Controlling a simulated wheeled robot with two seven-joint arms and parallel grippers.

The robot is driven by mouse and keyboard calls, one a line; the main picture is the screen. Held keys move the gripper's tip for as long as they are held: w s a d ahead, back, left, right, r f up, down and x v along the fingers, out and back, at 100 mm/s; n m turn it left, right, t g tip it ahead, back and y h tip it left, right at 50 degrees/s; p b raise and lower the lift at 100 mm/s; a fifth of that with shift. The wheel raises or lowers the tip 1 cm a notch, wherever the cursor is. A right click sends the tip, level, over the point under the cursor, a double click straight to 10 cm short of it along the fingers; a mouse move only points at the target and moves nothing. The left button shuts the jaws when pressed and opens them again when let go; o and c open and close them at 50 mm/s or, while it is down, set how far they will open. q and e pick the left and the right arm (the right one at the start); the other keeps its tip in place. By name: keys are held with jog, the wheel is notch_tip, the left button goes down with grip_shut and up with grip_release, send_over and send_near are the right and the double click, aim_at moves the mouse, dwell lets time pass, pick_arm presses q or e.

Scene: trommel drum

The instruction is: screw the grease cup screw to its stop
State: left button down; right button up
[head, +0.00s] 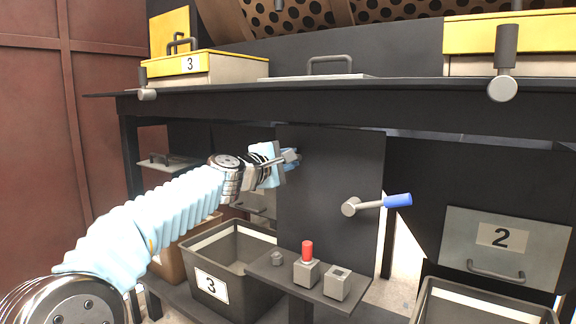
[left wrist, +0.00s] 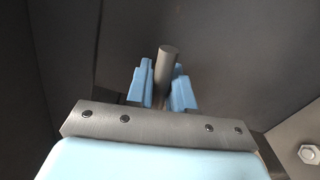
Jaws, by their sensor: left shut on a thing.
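My left gripper (head: 291,160) is at the dark upright panel (head: 335,175) under the bench, left of a lever with a blue grip. In the left wrist view its two blue fingers (left wrist: 158,88) are shut on a short grey cylindrical piece (left wrist: 167,65), which looks like the grease cup screw. The piece's round end stands out past the fingers. A bit of grey metal shows at the fingers in the head view. The screw's thread and seat are hidden, so its depth cannot be told. My right gripper is not in view.
The blue-gripped lever (head: 378,204) sticks out right of my left gripper. Below are a small shelf (head: 270,270) with a red-topped block (head: 307,265) and a bare block (head: 338,284), and a dark crate marked 3 (head: 247,291). The bench edge (head: 330,100) overhangs above.

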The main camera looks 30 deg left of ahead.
pick_arm(q)
jog(key=m+b, duration=0.2)
jog(key=m, duration=0.3)
jog(key=shift+f+m+b, duration=0.15)
jog(key=shift+m+b, duration=0.15)
jog(key=m+b, duration=0.3)
jog(key=m, duration=0.3)
jog(key=m+b, duration=0.2)
jog(key=m, duration=0.3)
jog(key=shift+m+b, duration=0.4)
jog(key=m+b, duration=0.1)
jog(key=m, duration=0.3)
jog(key=shift+m, duration=0.4)
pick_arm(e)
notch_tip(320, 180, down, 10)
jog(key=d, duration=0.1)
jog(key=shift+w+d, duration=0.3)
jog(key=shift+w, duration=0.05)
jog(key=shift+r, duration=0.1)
pick_arm(q)
jog(key=shift+c, duration=0.8)
grip_release()
jog(key=shift+s, duration=0.1)
